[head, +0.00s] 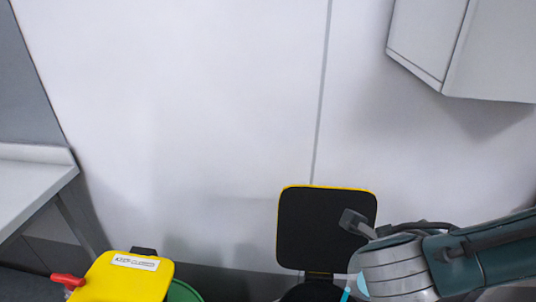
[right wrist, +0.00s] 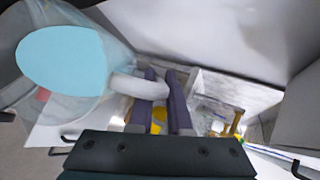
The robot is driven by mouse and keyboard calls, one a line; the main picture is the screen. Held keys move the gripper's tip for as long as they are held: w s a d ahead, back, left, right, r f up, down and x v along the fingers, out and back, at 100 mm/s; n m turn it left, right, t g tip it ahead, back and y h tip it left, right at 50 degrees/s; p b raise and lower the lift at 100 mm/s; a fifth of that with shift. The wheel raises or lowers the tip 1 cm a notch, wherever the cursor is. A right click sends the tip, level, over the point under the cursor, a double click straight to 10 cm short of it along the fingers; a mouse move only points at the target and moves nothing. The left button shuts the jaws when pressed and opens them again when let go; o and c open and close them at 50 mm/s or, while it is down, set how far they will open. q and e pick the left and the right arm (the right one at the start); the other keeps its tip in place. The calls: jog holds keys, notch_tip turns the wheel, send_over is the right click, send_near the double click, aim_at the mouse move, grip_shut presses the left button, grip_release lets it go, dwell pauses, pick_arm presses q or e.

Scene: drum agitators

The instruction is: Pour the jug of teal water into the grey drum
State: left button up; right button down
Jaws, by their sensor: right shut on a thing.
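The clear jug (right wrist: 112,50) fills the left of the right wrist view, with an oval surface of teal water (right wrist: 62,60) in it. My right gripper (right wrist: 160,80) is shut on the jug's pale handle (right wrist: 135,86). In the head view a sliver of teal (head: 362,286) shows beside my right wrist; the rest of the jug is hidden or below the frame. Just left of it, a drum with its black, yellow-edged lid (head: 322,232) standing open shows only a dark top strip. Its body colour is hidden. I cannot tell whether water is flowing. My left gripper is out of view.
A yellow lid (head: 122,278) with a red handle (head: 68,281) lies at the lower left, beside a green rim (head: 184,292). A grey bench (head: 35,180) stands at the left. A white cabinet (head: 465,50) hangs at the upper right. A pale wall lies behind.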

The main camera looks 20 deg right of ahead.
jog(key=shift+a+r+h, duration=0.1)
jog(key=shift+a+h, duration=0.15)
jog(key=shift+h, duration=0.05)
dwell(0.7)
jog(key=shift+w+a+h, duration=0.1)
jog(key=shift+a+h, duration=0.1)
jog(key=shift+h, duration=0.1)
dwell(0.5)
jog(key=shift+a+h+b, duration=0.3)
jog(key=shift+h+b, duration=0.1)
jog(key=shift+b, duration=0.1)
dwell(0.4)
jog(key=shift+w+a+r+n+h+b, duration=0.1)
jog(key=shift+w+a+n+h+b, duration=0.05)
jog(key=shift+a+n+h+b, duration=0.25)
dwell(0.6)
jog(key=shift+w+a+h+b, duration=0.15)
jog(key=shift+a+h+b, duration=0.15)
jog(key=shift+a+b, duration=0.3)
jog(key=shift+w+a+h+b, duration=0.1)
jog(key=shift+a+h+b, duration=0.4)
jog(key=shift+a, duration=0.25)
jog(key=shift+a, duration=0.15)
jog(key=shift+w+a+f+n+h+b, duration=0.2)
jog(key=shift+a+n+h+b, duration=0.1)
jog(key=shift+a+h+b, duration=0.15)
